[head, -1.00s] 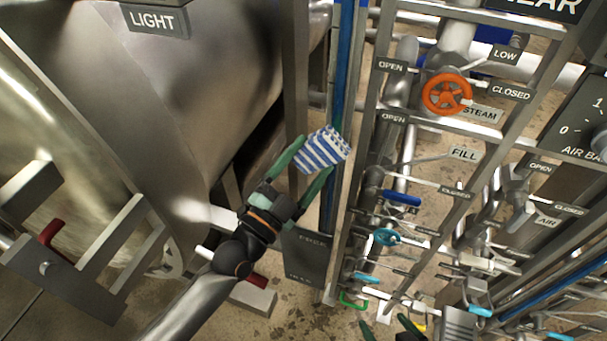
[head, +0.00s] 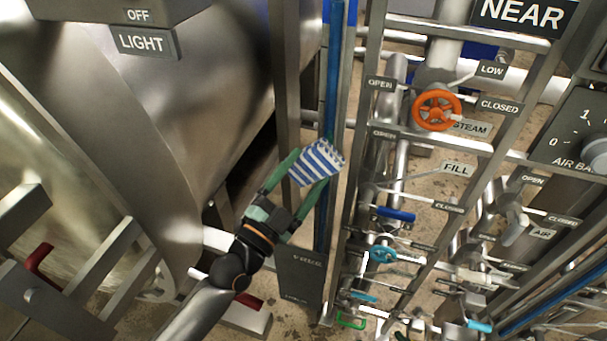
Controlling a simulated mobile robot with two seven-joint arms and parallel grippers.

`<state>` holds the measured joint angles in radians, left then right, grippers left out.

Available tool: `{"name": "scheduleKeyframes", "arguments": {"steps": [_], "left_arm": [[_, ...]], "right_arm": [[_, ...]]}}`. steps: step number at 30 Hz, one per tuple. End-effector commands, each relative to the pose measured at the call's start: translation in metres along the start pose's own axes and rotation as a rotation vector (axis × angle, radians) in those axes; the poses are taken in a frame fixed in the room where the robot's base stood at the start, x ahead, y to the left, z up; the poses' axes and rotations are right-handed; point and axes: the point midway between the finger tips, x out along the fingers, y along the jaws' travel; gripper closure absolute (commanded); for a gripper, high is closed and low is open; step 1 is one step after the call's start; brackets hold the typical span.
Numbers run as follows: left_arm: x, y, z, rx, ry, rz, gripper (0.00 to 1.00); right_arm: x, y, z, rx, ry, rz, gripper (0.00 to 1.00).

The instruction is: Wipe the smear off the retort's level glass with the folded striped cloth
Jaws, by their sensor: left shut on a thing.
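My left gripper (head: 294,190) is shut on the folded cloth (head: 317,162), which has blue and white stripes. The cloth is held up in front of a tall, narrow upright with a blue strip, which looks like the level glass (head: 334,70). In the head view the cloth overlaps this strip; I cannot tell whether it touches it. The strip shows above the cloth and darker below it. No smear can be made out, and the part behind the cloth is hidden. My right gripper is not in view.
The retort's steel shell (head: 215,90) fills the left. A pipe rack on the right carries an orange handwheel (head: 437,110), a blue lever (head: 396,214) and several labelled valves. A grey plate (head: 301,270) stands below the cloth. A red handle (head: 40,257) is at lower left.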

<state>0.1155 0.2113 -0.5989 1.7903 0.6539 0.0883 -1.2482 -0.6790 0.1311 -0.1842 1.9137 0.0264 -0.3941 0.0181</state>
Motion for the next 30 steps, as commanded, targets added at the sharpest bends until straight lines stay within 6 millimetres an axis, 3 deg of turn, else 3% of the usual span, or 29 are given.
{"name": "scheduleKeyframes", "arguments": {"steps": [23,30], "left_arm": [[0.014,0.000,0.005,0.001,0.001,-0.001,0.74],[0.018,0.011,-0.007,-0.003,0.000,0.001,0.74]], "right_arm": [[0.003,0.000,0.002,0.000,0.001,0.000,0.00],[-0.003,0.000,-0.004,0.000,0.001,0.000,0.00]]}}
